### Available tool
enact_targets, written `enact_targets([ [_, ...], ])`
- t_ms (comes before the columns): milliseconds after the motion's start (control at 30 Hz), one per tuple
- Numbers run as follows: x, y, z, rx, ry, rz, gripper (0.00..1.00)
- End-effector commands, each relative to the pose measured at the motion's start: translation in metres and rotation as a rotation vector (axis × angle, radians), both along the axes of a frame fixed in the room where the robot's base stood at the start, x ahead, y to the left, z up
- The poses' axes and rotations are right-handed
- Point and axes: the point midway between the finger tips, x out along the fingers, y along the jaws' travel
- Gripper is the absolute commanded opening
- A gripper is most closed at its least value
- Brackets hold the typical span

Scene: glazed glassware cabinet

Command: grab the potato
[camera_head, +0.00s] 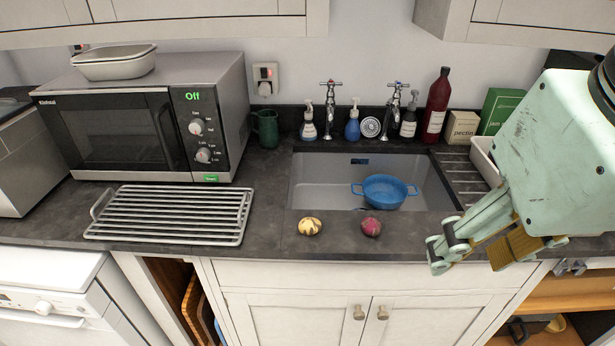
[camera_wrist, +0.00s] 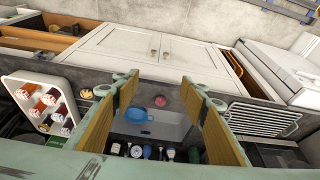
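Two small round items lie on the front strip of the worktop before the sink. One is pale yellow with dark patches (camera_head: 309,226); the other is dark reddish (camera_head: 371,227). I cannot tell for sure which is the potato. My gripper (camera_head: 470,256) hangs at the right, over the counter's front edge, to the right of both items. In the wrist view my gripper (camera_wrist: 160,92) is open, its two fingers wide apart with nothing between them. A small yellowish-pink round item (camera_wrist: 87,93) shows beyond the left finger; I cannot tell what it is.
A blue colander (camera_head: 384,191) sits in the sink (camera_head: 325,180). A metal rack (camera_head: 172,214) and a microwave (camera_head: 150,115) stand left. Bottles and taps (camera_head: 329,110) line the back. Counter between metal rack and yellow item is clear.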

Motion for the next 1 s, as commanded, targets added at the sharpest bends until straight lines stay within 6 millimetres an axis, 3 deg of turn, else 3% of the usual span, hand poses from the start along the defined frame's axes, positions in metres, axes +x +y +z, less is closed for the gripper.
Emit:
enact_targets([
  [733, 0.002, 0.001, 0.001, 0.003, 0.002, -0.004, 0.44],
  [1000, 0.019, 0.006, 0.008, 0.032, 0.017, -0.05, 0.44],
])
